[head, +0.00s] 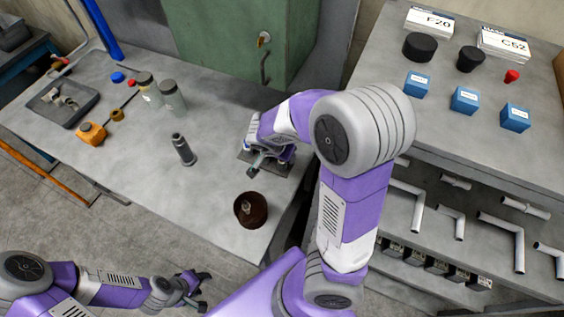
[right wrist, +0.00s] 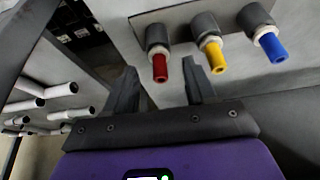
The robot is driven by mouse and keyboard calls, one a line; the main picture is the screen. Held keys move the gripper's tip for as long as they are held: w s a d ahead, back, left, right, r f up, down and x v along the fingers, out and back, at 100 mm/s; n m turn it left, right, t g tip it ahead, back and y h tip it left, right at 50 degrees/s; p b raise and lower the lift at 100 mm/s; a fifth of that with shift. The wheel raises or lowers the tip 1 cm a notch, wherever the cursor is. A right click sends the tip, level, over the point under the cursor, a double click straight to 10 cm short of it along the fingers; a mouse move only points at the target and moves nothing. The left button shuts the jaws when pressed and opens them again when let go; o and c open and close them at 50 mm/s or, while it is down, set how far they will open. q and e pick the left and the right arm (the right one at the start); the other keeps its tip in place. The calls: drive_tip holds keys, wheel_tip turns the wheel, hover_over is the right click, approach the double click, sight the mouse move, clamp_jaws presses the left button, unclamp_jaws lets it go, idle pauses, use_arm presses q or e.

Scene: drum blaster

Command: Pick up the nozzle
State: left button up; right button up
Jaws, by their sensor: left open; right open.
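Three nozzles with grey collars show in the right wrist view: a red one (right wrist: 160,68), a yellow one (right wrist: 215,57) and a blue one (right wrist: 273,48). They stick out in a row from a grey plate (right wrist: 185,18). My right gripper (right wrist: 160,88) is open and empty, its fingers pointing toward the red and yellow nozzles without visibly holding either. In the head view the right hand covers most of the plate (head: 282,168), and the nozzles are hard to make out. My left gripper (head: 204,290) is open and empty, off the table's front edge.
A grey cylindrical part (head: 183,150) and a brown round pot (head: 251,211) stand on the table (head: 130,165). Jars (head: 172,96), an orange block (head: 91,133) and a dark tray (head: 62,103) are at left. A green cabinet (head: 225,40) stands behind. White pipes (head: 407,205) lie on the right shelf.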

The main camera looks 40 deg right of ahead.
drive_tip(key=shift+x, duration=0.75)
clamp_jaws()
drive_tip(key=shift+r, duration=0.2)
